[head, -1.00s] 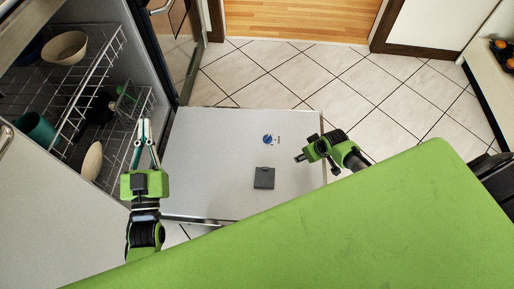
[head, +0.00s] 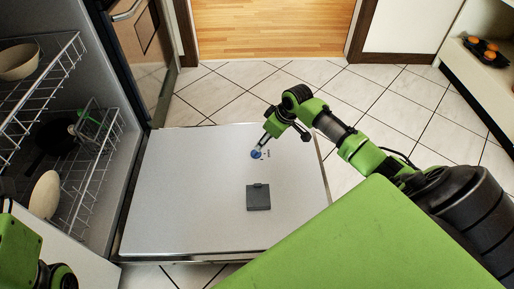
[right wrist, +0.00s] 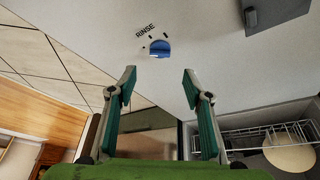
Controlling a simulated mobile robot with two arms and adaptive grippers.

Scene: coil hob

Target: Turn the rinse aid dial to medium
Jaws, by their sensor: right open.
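The rinse aid dial (head: 256,155) is a small blue disc on the pale inner face of the lowered dishwasher door (head: 190,190). In the right wrist view the dial (right wrist: 160,48) shows beside the printed word RINSE, centred just beyond the fingertips. My right gripper (head: 263,145) is close to the dial in the head view. In the right wrist view my right gripper (right wrist: 159,72) is open and empty, its teal fingers spread apart. Which mark the dial points to is too small to tell. My left gripper's green body (head: 18,245) is at the lower left edge; its fingers cannot be made out.
A dark grey square cover (head: 258,197) sits on the door, nearer me than the dial. Wire racks (head: 95,150) with a bowl (head: 18,60) and a pale plate (head: 44,195) are at the left. Free tiled floor (head: 230,85) lies beyond the door.

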